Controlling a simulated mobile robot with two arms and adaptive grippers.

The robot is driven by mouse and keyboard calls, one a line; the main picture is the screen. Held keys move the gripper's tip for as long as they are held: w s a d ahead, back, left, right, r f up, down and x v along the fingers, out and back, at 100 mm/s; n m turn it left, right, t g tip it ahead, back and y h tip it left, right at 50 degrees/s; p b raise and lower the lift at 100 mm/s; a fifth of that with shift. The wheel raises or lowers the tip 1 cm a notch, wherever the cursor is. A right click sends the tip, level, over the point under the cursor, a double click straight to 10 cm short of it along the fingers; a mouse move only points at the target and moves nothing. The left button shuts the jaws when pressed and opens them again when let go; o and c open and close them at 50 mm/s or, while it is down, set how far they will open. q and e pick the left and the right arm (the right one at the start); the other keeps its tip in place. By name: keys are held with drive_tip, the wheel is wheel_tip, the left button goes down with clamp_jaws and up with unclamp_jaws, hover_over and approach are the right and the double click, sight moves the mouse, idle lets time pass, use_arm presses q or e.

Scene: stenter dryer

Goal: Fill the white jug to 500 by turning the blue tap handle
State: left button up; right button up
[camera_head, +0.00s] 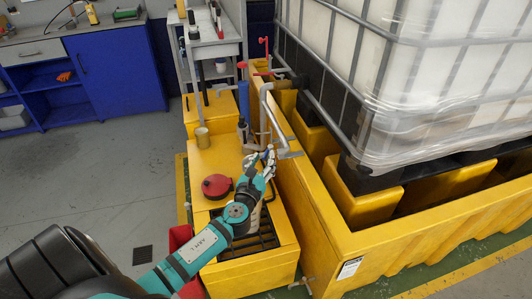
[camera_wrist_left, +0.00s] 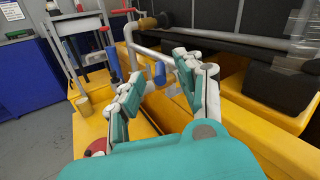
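My left gripper (camera_head: 268,160) is beside the grey bent pipe above the yellow unit. In the left wrist view its two fingers (camera_wrist_left: 158,78) are apart, with a gap between them. A small blue piece (camera_wrist_left: 160,72), which looks like the tap handle, shows in that gap, a little beyond the fingertips; I see no clear contact. A pale shape (camera_head: 254,222), probably the white jug, stands over the dark grate, mostly hidden behind my left arm. Its level marks cannot be read. My right gripper is not in view.
A red-lidded opening (camera_head: 217,186) and a metal can (camera_head: 202,137) are on the yellow unit. A grey trolley (camera_head: 212,48) stands behind. Open floor lies left.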

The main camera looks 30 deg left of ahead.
sight(266, 152)
use_arm(q)
drive_tip(key=shift+x, duration=1.6)
clamp_jaws()
